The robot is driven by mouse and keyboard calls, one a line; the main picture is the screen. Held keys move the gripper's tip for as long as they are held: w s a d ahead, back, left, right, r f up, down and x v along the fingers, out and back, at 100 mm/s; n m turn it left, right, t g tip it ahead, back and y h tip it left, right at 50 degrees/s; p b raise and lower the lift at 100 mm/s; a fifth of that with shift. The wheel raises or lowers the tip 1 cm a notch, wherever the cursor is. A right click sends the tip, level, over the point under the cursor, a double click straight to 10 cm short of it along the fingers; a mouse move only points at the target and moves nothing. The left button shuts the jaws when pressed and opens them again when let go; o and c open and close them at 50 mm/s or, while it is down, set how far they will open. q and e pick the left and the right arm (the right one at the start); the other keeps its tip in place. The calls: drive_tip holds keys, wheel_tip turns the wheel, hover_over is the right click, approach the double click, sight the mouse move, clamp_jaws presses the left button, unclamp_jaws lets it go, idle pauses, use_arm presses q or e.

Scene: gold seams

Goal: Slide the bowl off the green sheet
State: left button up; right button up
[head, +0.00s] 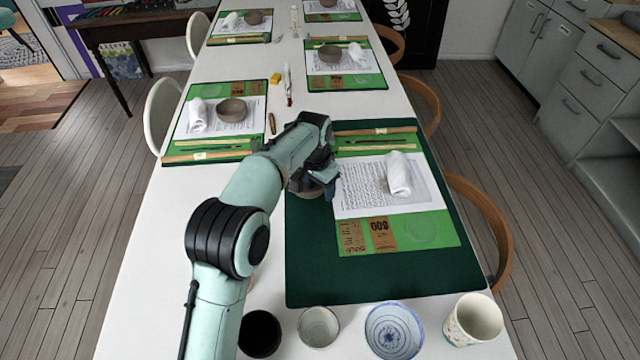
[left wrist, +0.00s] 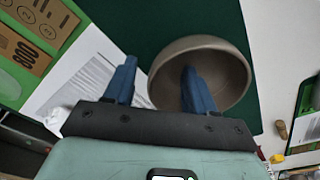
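The bowl (left wrist: 218,70) is grey-brown. In the head view only a bit of the bowl (head: 306,192) shows beneath my left gripper (head: 322,192). It is over the dark green mat (head: 310,270), left of the bright green sheet (head: 345,243), apart from it as far as I see. In the left wrist view my left gripper (left wrist: 157,80) is open astride the bowl's rim: one finger reaches inside the bowl, the other is outside on the paper side. A gap shows between the outer finger and the rim. My right gripper is in neither view.
The sheet carries a printed page (head: 365,190), a rolled white cloth (head: 398,174) and brown cards (head: 382,233). A black bowl (head: 260,334), a grey cup (head: 319,327), a blue-white bowl (head: 394,331) and a patterned cup (head: 474,319) line the near edge. Similar settings stand beyond.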

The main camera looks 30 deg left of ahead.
use_arm(q)
drive_tip(key=shift+w+r, duration=0.1)
drive_tip(key=shift+r, duration=0.05)
drive_tip(key=shift+r, duration=0.2)
wheel_tip(320, 180, up, 13)
drive_tip(key=s+p, duration=0.1)
drive_tip(key=p, duration=0.3)
drive_tip(key=shift+s+a, duration=0.2)
drive_tip(key=shift+s, duration=0.1)
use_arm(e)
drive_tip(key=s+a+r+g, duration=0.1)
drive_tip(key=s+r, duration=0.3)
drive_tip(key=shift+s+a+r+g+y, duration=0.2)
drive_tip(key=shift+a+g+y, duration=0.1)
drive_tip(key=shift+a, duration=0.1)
use_arm(q)
drive_tip(key=shift+f, duration=0.15)
